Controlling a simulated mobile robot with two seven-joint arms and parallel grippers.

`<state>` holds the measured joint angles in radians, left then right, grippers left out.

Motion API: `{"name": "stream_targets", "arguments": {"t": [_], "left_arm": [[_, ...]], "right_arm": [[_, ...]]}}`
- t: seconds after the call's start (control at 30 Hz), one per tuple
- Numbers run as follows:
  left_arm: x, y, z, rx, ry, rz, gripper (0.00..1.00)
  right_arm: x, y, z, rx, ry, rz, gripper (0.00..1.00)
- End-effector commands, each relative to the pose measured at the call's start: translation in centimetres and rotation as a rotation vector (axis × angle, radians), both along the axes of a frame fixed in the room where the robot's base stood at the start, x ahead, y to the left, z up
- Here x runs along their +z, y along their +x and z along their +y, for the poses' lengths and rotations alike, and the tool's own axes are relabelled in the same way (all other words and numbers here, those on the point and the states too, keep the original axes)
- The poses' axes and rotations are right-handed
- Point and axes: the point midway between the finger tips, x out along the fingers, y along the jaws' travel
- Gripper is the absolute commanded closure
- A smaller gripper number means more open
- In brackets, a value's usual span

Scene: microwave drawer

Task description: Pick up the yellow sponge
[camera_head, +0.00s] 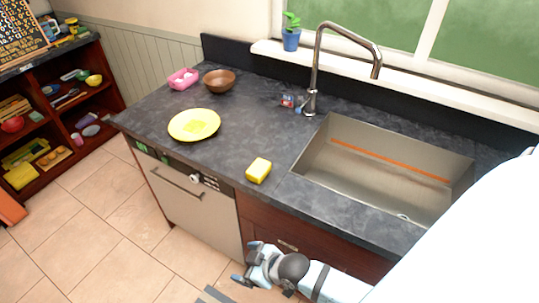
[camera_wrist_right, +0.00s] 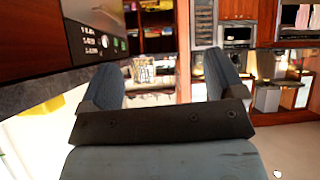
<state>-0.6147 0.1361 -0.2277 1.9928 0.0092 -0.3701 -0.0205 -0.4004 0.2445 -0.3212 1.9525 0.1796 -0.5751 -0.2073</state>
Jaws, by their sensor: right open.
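The yellow sponge (camera_head: 259,170) lies on the dark grey countertop (camera_head: 240,140), close to its front edge and left of the sink. My right gripper (camera_head: 243,262) is low in the head view, in front of the cabinet and below the counter edge, apart from the sponge. In the right wrist view its two fingers (camera_wrist_right: 165,85) stand wide apart with nothing between them. A small yellow patch at the left of that view is cut off, and I cannot tell if it is the sponge. My left gripper is not in view.
A yellow plate (camera_head: 194,124), a brown bowl (camera_head: 219,81) and a pink container (camera_head: 183,79) stand left on the counter. The sink (camera_head: 380,165) with a tall faucet (camera_head: 316,65) is at the right. The counter around the sponge is clear. A dishwasher (camera_head: 190,205) is below.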

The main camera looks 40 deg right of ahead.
Motion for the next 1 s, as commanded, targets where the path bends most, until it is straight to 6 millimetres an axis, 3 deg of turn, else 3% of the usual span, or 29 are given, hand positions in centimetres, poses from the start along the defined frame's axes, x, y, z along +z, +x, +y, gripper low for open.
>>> {"name": "stream_targets", "arguments": {"t": [0.03,0.1,0.27,0.37,0.5,0.63,0.8,1.0], "left_arm": [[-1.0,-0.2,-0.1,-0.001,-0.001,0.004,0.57],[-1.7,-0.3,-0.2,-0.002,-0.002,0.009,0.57],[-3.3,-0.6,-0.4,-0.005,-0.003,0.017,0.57],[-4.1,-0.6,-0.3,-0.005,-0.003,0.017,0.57],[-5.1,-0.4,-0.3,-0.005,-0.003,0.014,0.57],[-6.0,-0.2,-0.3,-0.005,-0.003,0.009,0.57],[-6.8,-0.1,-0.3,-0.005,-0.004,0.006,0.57],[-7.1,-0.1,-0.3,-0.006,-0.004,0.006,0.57]], "right_arm": [[0.1,2.7,0.2,0.077,-0.047,-0.007,0.12],[0.6,5.4,0.3,0.194,-0.123,0.005,0.12],[2.2,10.7,-0.6,0.461,-0.317,0.044,0.12],[3.8,13.6,-2.3,0.623,-0.448,0.077,0.12],[7.0,17.0,-6.1,0.836,-0.629,0.144,0.12],[11.0,19.1,-10.5,1.015,-0.770,0.226,0.12],[16.2,20.3,-15.8,1.193,-0.878,0.330,0.12],[19.7,20.3,-18.9,1.297,-0.914,0.394,0.12]]}}
